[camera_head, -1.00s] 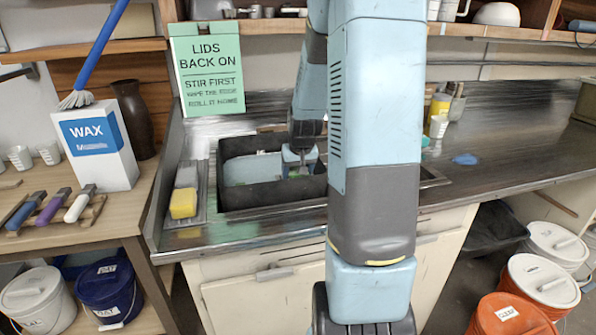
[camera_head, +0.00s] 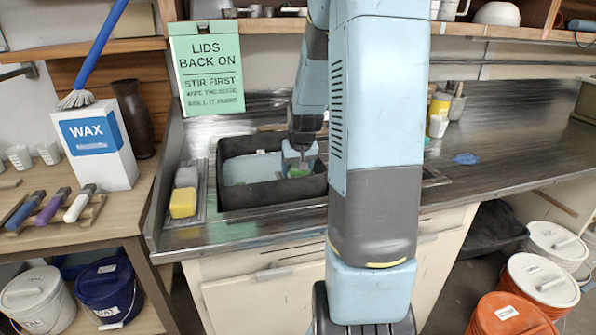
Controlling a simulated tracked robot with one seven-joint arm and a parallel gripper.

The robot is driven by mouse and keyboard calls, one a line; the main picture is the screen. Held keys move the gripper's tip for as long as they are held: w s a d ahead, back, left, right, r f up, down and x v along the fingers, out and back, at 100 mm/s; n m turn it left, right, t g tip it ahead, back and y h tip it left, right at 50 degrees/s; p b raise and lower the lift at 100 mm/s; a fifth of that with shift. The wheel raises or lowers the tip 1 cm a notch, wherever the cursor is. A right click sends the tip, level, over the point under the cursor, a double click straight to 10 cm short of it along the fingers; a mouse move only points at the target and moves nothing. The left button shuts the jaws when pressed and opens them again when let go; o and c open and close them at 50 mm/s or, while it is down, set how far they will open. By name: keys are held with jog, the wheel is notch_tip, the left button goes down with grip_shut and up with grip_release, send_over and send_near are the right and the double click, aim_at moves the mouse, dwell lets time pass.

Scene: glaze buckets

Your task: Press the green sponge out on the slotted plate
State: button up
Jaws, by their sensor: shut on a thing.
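My gripper (camera_head: 299,163) is inside the black basin (camera_head: 262,195) in the sink counter, near its right end, pointing down. It is shut on the green sponge (camera_head: 299,172), of which only a small part shows low between the fingers. The basin holds pale liquid (camera_head: 250,170); whether the sponge touches it is hard to tell. A narrow metal tray (camera_head: 199,214) left of the basin carries a yellow sponge (camera_head: 183,203) and a grey one (camera_head: 187,176). I cannot make out slots in it, and no clearly slotted plate shows elsewhere.
A green sign (camera_head: 207,75) stands behind the basin on the left. A white wax box (camera_head: 96,145) and handled tools (camera_head: 52,206) are on the left bench.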

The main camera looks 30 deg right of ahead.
jog(key=shift+r, duration=2.95)
